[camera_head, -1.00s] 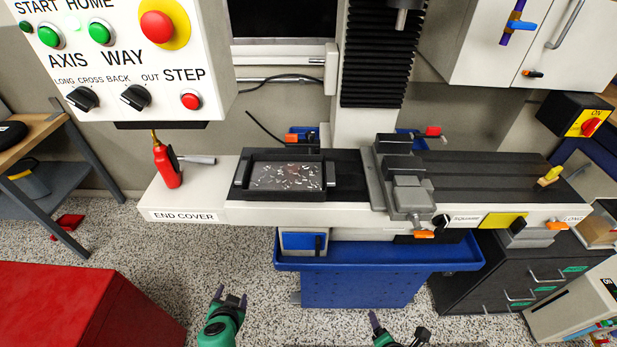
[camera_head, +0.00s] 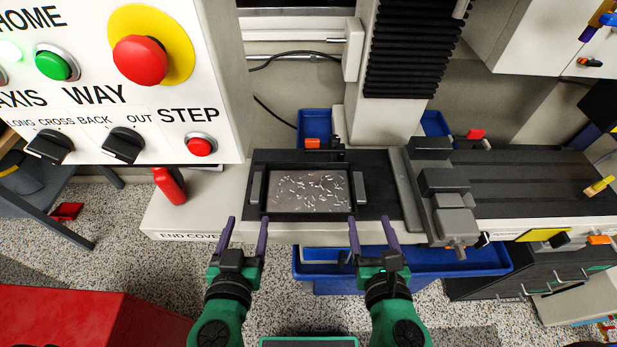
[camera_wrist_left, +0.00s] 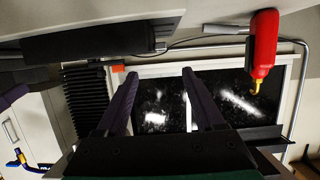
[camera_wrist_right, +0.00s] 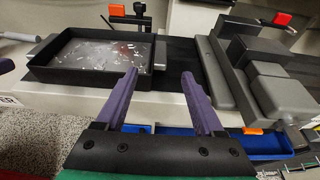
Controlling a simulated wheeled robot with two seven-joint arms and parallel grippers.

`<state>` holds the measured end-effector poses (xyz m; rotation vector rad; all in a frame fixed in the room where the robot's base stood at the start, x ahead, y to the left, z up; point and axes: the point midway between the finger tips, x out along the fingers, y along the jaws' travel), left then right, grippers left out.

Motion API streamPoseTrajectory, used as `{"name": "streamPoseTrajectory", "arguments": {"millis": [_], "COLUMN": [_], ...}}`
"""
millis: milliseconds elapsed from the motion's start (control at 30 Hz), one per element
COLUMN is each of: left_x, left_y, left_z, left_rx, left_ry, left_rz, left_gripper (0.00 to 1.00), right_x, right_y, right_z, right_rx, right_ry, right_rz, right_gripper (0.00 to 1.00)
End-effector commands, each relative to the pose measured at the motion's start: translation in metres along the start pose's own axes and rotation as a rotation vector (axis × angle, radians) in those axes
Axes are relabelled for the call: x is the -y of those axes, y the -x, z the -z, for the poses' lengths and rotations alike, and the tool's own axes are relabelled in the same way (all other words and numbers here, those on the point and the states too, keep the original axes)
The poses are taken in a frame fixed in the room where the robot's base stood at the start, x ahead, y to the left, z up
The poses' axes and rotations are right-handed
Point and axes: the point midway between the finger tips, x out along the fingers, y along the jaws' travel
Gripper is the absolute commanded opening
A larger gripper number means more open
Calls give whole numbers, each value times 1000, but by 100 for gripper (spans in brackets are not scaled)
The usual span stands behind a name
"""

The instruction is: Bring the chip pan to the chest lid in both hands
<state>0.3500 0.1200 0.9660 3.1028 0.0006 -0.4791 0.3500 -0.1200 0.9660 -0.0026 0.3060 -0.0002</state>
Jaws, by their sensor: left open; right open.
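The chip pan (camera_head: 308,216) is a black rectangular tray with metal chips in it and a grey handle block at each end. It sits level on the dark machine table, left of the vise; it also shows in the right wrist view (camera_wrist_right: 85,75). My left gripper (camera_head: 246,240) is open and empty, in front of the pan's left end. My right gripper (camera_head: 373,240) is open and empty, in front of the pan's right end. Neither visibly touches the pan. The red top (camera_head: 75,310) at lower left may be the chest lid.
A grey vise (camera_head: 447,205) stands right of the pan. A red oil can (camera_head: 170,185) stands left on the end cover. The control panel (camera_head: 130,90) overhangs at upper left. A blue tray (camera_head: 460,262) lies below the table. Speckled floor is free beside the red chest.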

Motion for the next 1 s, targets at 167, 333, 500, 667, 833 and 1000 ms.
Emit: {"name": "streamPoseTrajectory", "arguments": {"millis": [167,333,500,667,833,1000], "left_x": [0,0,0,0,0,0], "left_y": [-1,-16,-48,-80,-114,-138], "left_z": [0,0,1,0,1,0], "left_rx": [1,-2,-5,-2,-3,-1], "left_ry": [-1,-3,-3,-2,-2,-2], "left_rz": [0,0,1,1,1,0], "left_gripper": [70,70,70,70,70,70], "right_x": [0,0,0,0,0,0], "right_y": [-1,-16,-48,-80,-114,-138], "right_z": [1,0,0,0,0,1], "right_rx": [-1,2,2,2,1,-1], "right_ry": [-1,-2,-3,-3,-2,-2], "right_rz": [0,1,2,0,1,0], "right_gripper": [70,70,70,70,70,70]}}
